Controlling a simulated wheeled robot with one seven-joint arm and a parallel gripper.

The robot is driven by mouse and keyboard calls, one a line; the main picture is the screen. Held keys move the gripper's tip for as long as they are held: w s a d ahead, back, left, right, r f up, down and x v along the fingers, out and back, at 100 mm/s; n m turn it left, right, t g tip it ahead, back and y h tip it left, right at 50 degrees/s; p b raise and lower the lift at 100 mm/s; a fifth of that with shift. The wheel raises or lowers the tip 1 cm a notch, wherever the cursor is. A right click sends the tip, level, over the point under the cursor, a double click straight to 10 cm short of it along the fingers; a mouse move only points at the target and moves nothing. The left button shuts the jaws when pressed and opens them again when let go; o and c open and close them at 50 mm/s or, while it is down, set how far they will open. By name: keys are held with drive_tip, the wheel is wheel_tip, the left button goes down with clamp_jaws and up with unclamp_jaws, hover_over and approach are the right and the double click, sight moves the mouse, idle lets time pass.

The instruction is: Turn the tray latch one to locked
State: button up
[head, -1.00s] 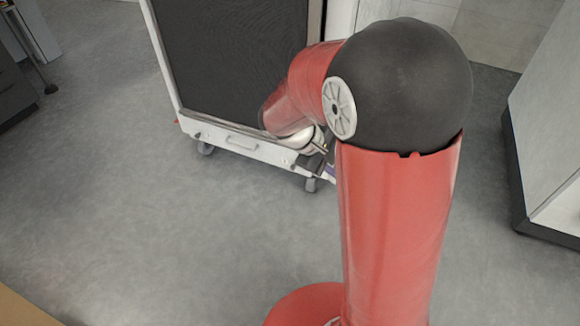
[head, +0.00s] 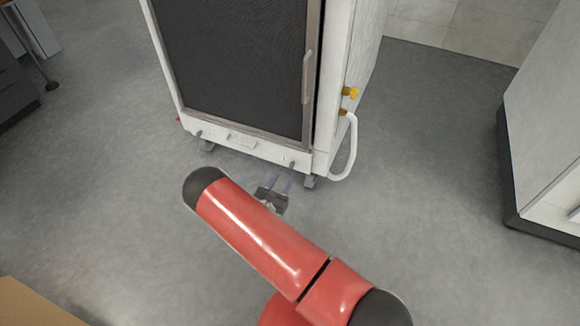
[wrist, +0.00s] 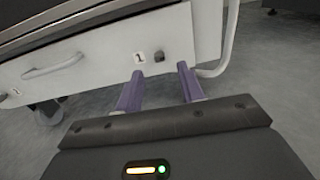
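Tray latch one is a small dark knob (wrist: 159,54) beside a "1" label (wrist: 140,57) on the white tray front (wrist: 100,68) in the wrist view. In the head view the latch (head: 291,163) is at the right end of the tray front (head: 225,140), along the cabinet's bottom. My gripper (wrist: 160,72) is open, with its two purple fingers apart and nothing between them. The fingers point at the tray front, with the latch between and beyond the tips. In the head view my gripper (head: 281,184) is a little in front of the tray, low over the floor.
The washer cabinet (head: 235,65) stands on casters. A white bent pipe (head: 349,150) and yellow fittings (head: 350,92) stick out on its right side. A tray handle (wrist: 53,67) lies left of the latch. A white cabinet (head: 545,130) stands right. Floor between is clear.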

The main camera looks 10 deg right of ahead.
sight(291, 167)
drive_tip(key=x, duration=0.7)
drive_tip(key=shift+w+d+f, duration=0.1)
drive_tip(key=shift+w+f, duration=0.15)
drive_tip(key=shift+w, duration=0.1)
drive_tip(key=shift+b, duration=0.3)
clamp_jaws()
